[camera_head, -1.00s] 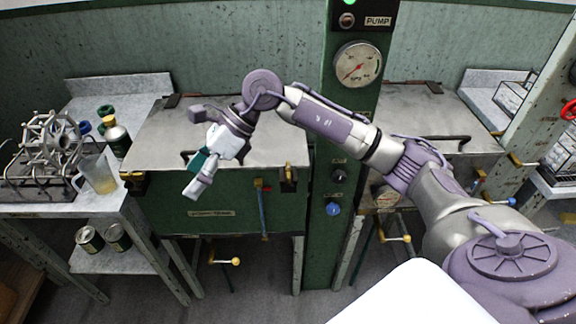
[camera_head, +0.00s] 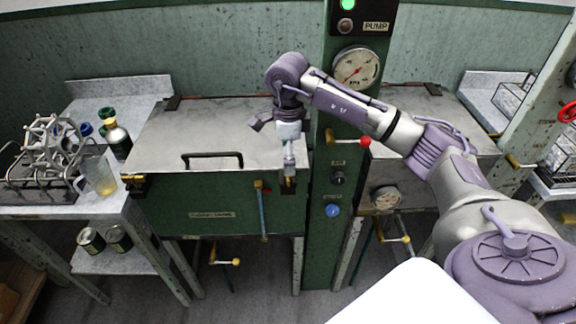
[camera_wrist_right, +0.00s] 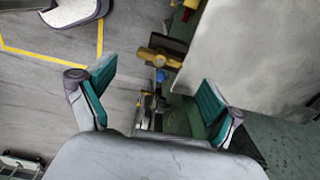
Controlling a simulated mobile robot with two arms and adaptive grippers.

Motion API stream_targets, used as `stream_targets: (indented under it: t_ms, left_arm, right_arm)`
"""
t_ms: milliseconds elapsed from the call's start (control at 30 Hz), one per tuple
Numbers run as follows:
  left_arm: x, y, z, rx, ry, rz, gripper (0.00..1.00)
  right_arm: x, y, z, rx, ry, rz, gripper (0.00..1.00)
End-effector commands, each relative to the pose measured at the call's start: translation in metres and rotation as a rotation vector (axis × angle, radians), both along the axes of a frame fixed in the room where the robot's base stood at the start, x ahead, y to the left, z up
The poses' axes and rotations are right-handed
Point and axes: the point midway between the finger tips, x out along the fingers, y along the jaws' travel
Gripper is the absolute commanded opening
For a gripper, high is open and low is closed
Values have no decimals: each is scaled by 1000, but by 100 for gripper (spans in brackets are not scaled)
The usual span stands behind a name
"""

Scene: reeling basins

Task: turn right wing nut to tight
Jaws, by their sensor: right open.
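The closed basin (camera_head: 220,205) has a grey metal lid (camera_head: 190,135) with a black handle. The right wing nut (camera_head: 288,181) is at the basin's front right corner, small and partly hidden below my right gripper. My right gripper (camera_head: 289,165) points down just above that corner. In the right wrist view my right gripper (camera_wrist_right: 155,85) is open and empty, its green-padded fingers wide apart. A brass piece (camera_wrist_right: 160,58), apparently the wing nut, lies between and beyond the fingers. I cannot tell whether they touch it. The left wing nut (camera_head: 134,183) is at the front left corner. My left gripper is not in view.
The green pump column (camera_head: 338,185) stands close right of the gripper, with a gauge (camera_head: 356,67) and a red-knobbed lever (camera_head: 364,141). A blue-handled lever (camera_head: 263,210) hangs on the basin front. A side table holds a jug (camera_head: 100,177) and a bottle (camera_head: 116,137).

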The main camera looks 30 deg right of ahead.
Motion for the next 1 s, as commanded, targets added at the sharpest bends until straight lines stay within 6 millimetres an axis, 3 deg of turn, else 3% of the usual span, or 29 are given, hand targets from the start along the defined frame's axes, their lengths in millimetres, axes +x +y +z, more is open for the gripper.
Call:
stream_targets:
  t_ms: [100,300,667,1000]
  left_arm:
    - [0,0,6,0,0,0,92]
    - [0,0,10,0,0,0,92]
    - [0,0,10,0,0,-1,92]
    - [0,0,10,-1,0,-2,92]
  right_arm:
    - [-1,0,-20,0,4,0,92]
    - [0,0,-41,1,0,1,92]
    - [0,0,-46,1,-1,1,90]
    - [0,0,-45,0,-1,1,33]
